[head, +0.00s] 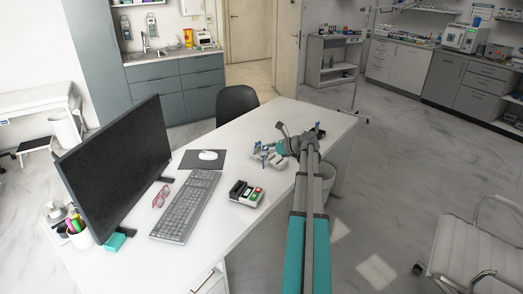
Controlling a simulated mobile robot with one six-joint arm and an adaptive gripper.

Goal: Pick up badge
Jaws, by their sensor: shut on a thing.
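My arm reaches out over the right part of the white desk (240,222). My gripper (317,131) is at its far end, small and dark, above or at the desk's far right part. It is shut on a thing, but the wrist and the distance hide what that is. I cannot make out the badge for certain anywhere in the head view. Small blue and white items (267,154) lie on the desk just left of my wrist.
A monitor (117,165), keyboard (187,205), mouse (208,155), red glasses (161,196) and a card terminal (252,194) occupy the desk's left and middle. A dark chair (237,103) stands behind it, a white chair (478,245) at right. The floor right of the desk is mostly clear.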

